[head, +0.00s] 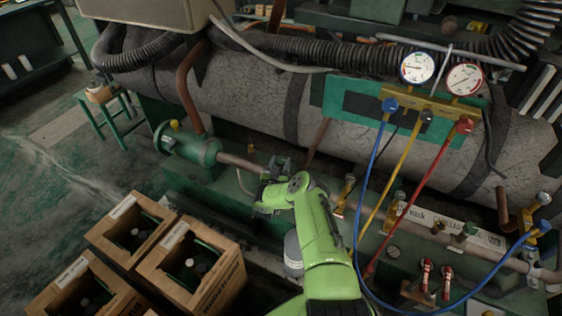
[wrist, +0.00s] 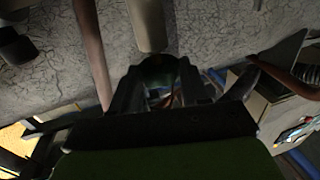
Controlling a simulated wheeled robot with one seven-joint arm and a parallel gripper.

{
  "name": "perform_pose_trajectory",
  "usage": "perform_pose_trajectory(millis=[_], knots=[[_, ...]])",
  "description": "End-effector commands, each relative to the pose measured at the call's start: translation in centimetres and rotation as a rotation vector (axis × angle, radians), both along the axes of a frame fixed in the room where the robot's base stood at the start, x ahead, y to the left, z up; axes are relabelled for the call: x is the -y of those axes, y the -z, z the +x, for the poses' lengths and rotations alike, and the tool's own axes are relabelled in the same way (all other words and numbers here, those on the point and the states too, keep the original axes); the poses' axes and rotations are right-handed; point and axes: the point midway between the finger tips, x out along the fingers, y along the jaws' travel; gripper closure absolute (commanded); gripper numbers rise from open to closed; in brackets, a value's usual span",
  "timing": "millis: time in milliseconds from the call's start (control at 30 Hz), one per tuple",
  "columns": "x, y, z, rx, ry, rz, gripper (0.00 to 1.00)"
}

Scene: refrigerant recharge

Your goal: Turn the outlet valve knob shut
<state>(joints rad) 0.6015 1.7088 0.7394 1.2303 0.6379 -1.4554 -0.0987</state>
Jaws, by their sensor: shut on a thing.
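My gripper (head: 280,164) is at the pipe line in front of the large grey cracked tank (head: 250,105), right of the green cylindrical filter body (head: 190,148). In the wrist view my gripper (wrist: 160,90) has its two dark fingers on either side of a small dark green knob (wrist: 157,70), which I take to be the outlet valve knob. The fingers are shut on it. Most of the knob is hidden by the fingers, and the head view does not show it clearly. How far it is turned cannot be told.
Brass valves (head: 349,180) stand on the pipe to the right. Blue, yellow and red hoses (head: 425,180) hang from the gauge manifold (head: 424,106). Open cardboard boxes with bottles (head: 205,272) stand at lower left. A green stool (head: 108,105) stands at upper left, with open floor around it.

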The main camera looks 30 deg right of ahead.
Motion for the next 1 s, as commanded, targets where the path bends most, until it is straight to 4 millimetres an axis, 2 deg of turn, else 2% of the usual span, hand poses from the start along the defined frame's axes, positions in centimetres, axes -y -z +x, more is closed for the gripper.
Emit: perform_pose_trajectory(millis=[400, 967, 1000], knots=[[-0.28, 0.23, 0.15, -0.006, 0.199, 0.000, 0.85], [-0.31, 0.25, 0.24, -0.003, 0.229, 0.001, 0.85], [-0.31, 0.25, 0.24, -0.003, 0.229, 0.001, 0.53]])
